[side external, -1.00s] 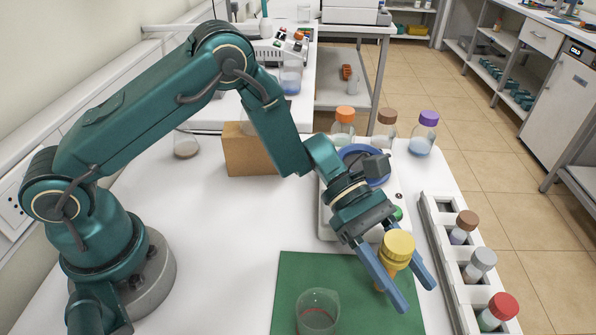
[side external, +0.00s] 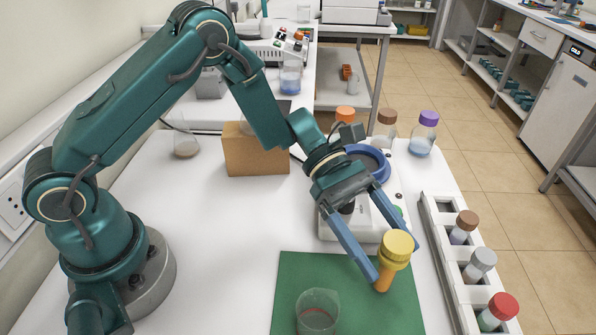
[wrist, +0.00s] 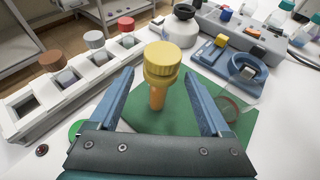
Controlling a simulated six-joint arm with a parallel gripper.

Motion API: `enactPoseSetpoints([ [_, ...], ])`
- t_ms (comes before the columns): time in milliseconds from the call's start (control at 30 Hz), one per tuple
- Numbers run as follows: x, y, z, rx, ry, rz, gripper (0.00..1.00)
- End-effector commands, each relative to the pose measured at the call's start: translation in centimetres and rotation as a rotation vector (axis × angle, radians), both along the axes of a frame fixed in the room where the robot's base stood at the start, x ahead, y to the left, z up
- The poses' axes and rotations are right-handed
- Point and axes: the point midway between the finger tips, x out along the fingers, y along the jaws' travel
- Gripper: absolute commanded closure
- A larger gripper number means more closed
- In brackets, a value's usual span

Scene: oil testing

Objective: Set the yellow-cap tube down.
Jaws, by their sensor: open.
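The yellow-cap tube (side external: 396,250) stands upright on the green mat (side external: 350,280), near the mat's right side. Its cap is yellow and its narrow body is orange. It also shows in the wrist view (wrist: 161,72). My gripper (side external: 392,263) is open, with its blue fingers apart on either side of the tube. In the wrist view my gripper (wrist: 161,78) has a clear gap between each finger and the tube. The fingertips reach only about as far as the tube, and no finger touches it there.
A clear beaker (side external: 318,314) stands on the mat at front left. A white rack (side external: 453,270) at right holds tubes with brown, grey and red caps. A white device with a blue ring (side external: 377,168) stands behind the mat. A brown block (side external: 255,152) stands further back.

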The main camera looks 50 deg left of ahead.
Motion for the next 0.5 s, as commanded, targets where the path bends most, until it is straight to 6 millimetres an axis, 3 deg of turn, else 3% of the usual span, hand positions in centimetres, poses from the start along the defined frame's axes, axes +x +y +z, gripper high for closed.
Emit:
enactPoseSetpoints([
  [200, 0.7, 4.0, 1.7, 0.000, -0.002, 0.006, 0.19],
  [500, 0.6, 6.3, 2.9, 0.013, -0.019, -0.015, 0.19],
])
